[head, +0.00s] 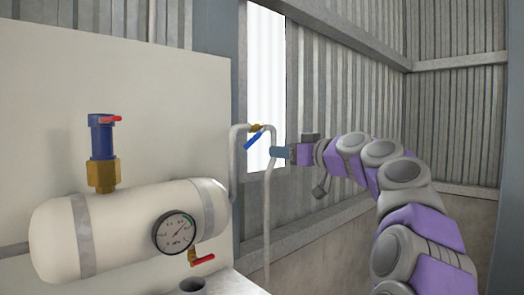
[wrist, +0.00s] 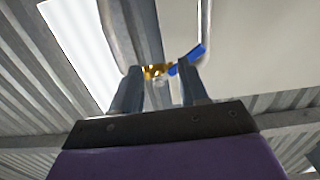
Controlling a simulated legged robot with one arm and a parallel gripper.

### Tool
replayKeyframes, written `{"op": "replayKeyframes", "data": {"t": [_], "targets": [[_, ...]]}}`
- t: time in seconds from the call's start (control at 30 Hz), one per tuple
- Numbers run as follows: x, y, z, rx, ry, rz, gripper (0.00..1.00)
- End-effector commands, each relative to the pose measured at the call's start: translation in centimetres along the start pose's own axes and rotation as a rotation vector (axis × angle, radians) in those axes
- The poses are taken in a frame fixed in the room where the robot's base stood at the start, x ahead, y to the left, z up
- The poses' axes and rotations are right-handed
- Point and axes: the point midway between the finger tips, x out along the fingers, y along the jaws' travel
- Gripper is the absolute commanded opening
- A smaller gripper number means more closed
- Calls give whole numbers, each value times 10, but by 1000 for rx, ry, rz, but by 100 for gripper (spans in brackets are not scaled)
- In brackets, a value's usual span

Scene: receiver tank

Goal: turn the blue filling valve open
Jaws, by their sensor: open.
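The blue filling valve handle (head: 254,140) is a short lever on a brass body (head: 257,128), set in a thin grey pipe to the right of the tank. In the head view the lever slants down to the left from the brass body. My gripper (head: 276,152) is just right of and slightly below the valve. In the wrist view my gripper (wrist: 155,85) is open, with its two fingers apart. The brass body (wrist: 155,71) shows beyond the gap between the fingertips, and the blue lever (wrist: 188,59) shows by the right fingertip. Whether the fingertip touches the lever cannot be told.
A white tank (head: 140,225) with a pressure gauge (head: 174,232) stands at the left. It carries a blue and brass fitting (head: 103,150) with a red lever on top and a red-handled drain valve (head: 201,260) below. A pale panel (head: 50,120) stands behind it.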

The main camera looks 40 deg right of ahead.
Motion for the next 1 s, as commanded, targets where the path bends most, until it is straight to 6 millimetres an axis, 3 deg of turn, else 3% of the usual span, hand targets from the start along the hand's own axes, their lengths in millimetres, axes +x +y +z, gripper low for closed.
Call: {"op": "replayKeyframes", "data": {"t": [1.0], "targets": [[-65,2,1,0,3,4,44]]}}
